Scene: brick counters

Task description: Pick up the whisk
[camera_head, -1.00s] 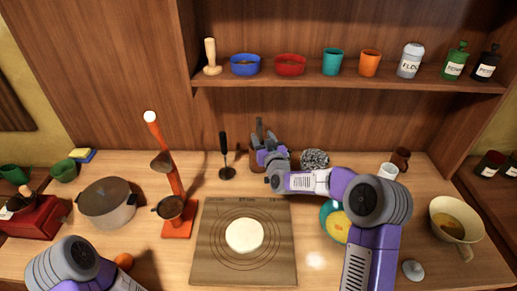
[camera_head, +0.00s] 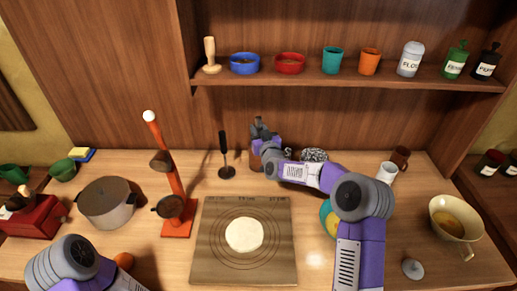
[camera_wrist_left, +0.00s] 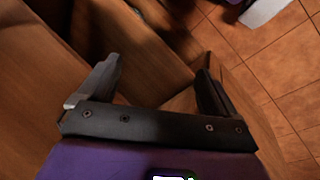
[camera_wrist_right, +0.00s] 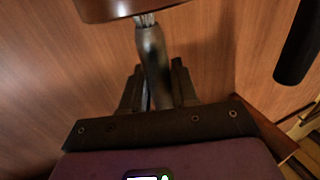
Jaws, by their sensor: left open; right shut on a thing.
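The whisk (camera_wrist_right: 153,58) has a grey handle and thin wires, best seen in the right wrist view. My right gripper (camera_head: 259,132) is shut on the handle, which stands roughly upright between its fingers. The wires run to the rim of a brown round container (camera_wrist_right: 115,8), which hides the whisk's head. In the head view this container (camera_head: 256,162) stands on the counter just below the right gripper. My left gripper (camera_wrist_left: 160,85) is open and empty in the left wrist view, above wooden edges and a tiled floor; only its arm shows in the head view.
A black-handled utensil (camera_head: 224,150) stands left of the brown container; a scrubber (camera_head: 315,155) lies to its right. A board with dough (camera_head: 210,265) is in front. An orange stand (camera_head: 177,230) and pot (camera_head: 108,205) are on the left. A shelf (camera_head: 300,90) runs above.

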